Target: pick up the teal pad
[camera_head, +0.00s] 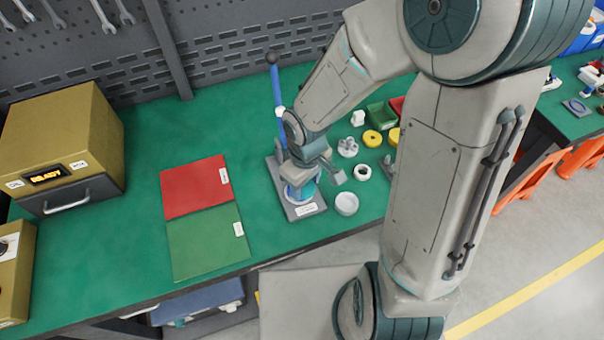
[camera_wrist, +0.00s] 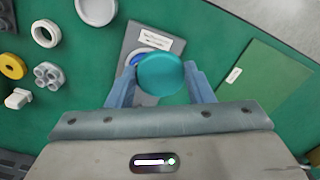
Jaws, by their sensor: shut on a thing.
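The teal pad (camera_wrist: 160,75) is a round disc between the two fingers of my gripper (camera_wrist: 160,88) in the wrist view. My gripper is shut on it. Below it lies the grey base plate (camera_wrist: 165,30) of a press with a white label. In the head view my gripper (camera_head: 300,182) is over this base plate (camera_head: 306,210), and the teal pad is mostly hidden by the gripper and arm. I cannot tell how far the pad is above the plate.
The press's blue lever (camera_head: 277,90) rises beside my wrist. White and yellow rings, such as the yellow ring (camera_head: 372,138), lie to the right. A red mat (camera_head: 195,187) and a green mat (camera_head: 208,243) lie left. A yellow oven box (camera_head: 62,145) stands farther left.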

